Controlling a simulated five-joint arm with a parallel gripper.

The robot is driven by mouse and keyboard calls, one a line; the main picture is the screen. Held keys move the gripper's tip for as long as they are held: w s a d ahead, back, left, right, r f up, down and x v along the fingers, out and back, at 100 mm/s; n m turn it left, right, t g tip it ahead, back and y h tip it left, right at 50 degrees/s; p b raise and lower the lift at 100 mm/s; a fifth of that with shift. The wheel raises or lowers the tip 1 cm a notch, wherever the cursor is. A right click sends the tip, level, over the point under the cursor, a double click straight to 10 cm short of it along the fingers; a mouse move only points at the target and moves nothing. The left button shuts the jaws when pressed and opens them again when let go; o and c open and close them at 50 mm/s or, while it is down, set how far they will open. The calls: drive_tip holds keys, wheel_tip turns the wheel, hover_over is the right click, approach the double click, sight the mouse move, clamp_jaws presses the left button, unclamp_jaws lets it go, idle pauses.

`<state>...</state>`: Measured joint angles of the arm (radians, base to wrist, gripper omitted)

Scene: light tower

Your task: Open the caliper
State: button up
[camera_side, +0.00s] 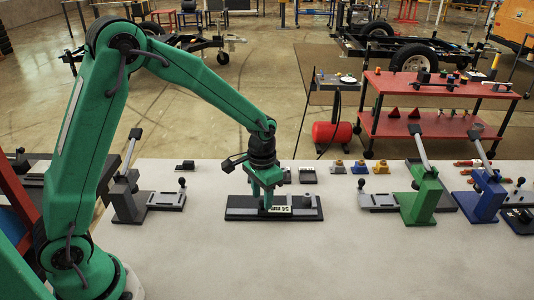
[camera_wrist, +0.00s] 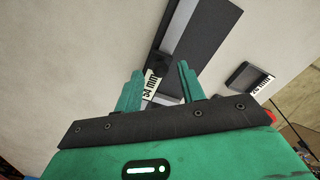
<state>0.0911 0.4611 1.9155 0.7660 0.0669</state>
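The caliper (camera_side: 240,212) is a long dark base plate with a grey rail, lying flat on the light table in the side view. A white label (camera_side: 281,211) reading 54 mm and a grey upright post (camera_side: 307,200) show toward its right end. My green gripper (camera_side: 267,203) points down over the middle of the caliper. In the wrist view the grey rail (camera_wrist: 178,28) runs up from between my gripper's fingers (camera_wrist: 160,76). The fingers stand apart, with a dark knob (camera_wrist: 158,71) and the label (camera_wrist: 150,86) between them. I cannot tell whether they touch the knob.
Several small blocks (camera_side: 308,175) stand behind the caliper. A grey lever clamp (camera_side: 127,200) stands left, and green (camera_side: 421,200) and blue (camera_side: 487,197) ones right. The wrist view shows another labelled dark block (camera_wrist: 246,77). The table's front is clear.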

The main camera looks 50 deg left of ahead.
wheel_tip(320, 180, up, 7)
drive_tip(key=shift+f, duration=0.15)
idle(0.4)
drive_tip(key=shift+r, duration=0.25)
drive_tip(key=shift+s+r, duration=0.15)
drive_tip(key=shift+r, duration=0.05)
drive_tip(key=s+a+r+t, duration=0.1)
drive_tip(key=s+r+t, duration=0.1)
drive_tip(key=s+r, duration=0.2)
drive_tip(key=s+a+r+n+t, duration=0.1)
drive_tip(key=s+r, duration=0.3)
drive_tip(key=s, duration=0.5)
drive_tip(key=s+a+r+t, duration=0.2)
drive_tip(key=s+r, duration=0.1)
drive_tip(key=s, duration=0.4)
drive_tip(key=shift+s+r+n+t, duration=0.25)
drive_tip(key=shift+r+n+t, duration=0.05)
drive_tip(key=shift+r+n, duration=0.1)
